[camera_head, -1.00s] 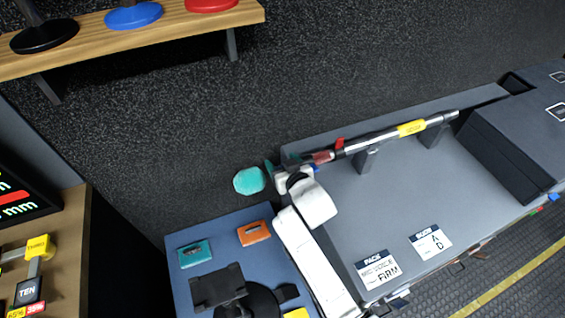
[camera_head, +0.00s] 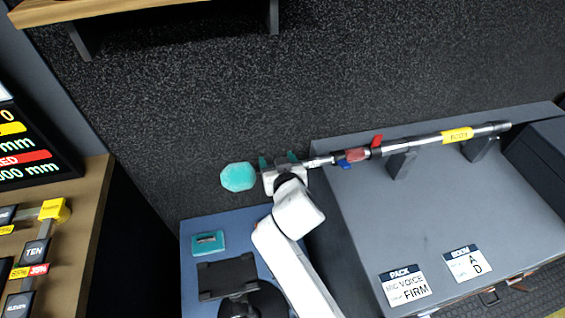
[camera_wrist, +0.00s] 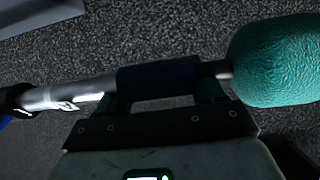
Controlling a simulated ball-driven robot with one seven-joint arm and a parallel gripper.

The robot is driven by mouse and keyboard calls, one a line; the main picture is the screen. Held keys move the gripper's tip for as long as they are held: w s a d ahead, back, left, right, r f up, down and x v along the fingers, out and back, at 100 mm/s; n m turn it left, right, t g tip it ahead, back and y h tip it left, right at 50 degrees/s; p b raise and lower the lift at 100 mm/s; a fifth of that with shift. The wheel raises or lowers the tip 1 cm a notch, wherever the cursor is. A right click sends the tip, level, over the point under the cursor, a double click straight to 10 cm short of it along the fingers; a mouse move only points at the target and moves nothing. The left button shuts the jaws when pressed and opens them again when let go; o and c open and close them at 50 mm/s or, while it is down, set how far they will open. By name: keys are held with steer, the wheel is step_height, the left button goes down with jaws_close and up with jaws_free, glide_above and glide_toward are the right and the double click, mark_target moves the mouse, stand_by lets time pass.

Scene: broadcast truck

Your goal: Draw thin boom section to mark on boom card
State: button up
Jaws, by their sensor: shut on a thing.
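The boom pole (camera_head: 425,139) lies in two cradles on the grey case, with a yellow label (camera_head: 457,135), a red lever (camera_head: 377,141) and a blue lever (camera_head: 344,164). Its thin section (camera_head: 318,162) runs left to a teal foam microphone cover (camera_head: 238,176). My gripper (camera_head: 279,161) is shut on the thin section just behind the foam. In the wrist view my gripper (camera_wrist: 170,90) is around the tube, with the foam (camera_wrist: 275,60) at right and a silver tube (camera_wrist: 65,93) at left. The boom card (camera_head: 468,263) reads "BOOM A D". Any mark on the thin section is too small to read.
A pack card (camera_head: 404,286) reading "MIC VOICE FIRM" lies beside the boom card. A blue surface (camera_head: 200,222) with a teal item (camera_head: 208,243) is below my gripper. A wooden shelf (camera_head: 140,6) is above, and a desk with a screen (camera_head: 30,150) at left. Space left of the foam is open.

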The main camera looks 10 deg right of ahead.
steer(key=o, duration=1.2)
steer(key=shift+c, duration=0.2)
steer(key=v, duration=1)
steer(key=shift+s+r+b, duration=0.25)
steer(key=shift+s+b, duration=0.05)
steer(key=shift+b, duration=0.1)
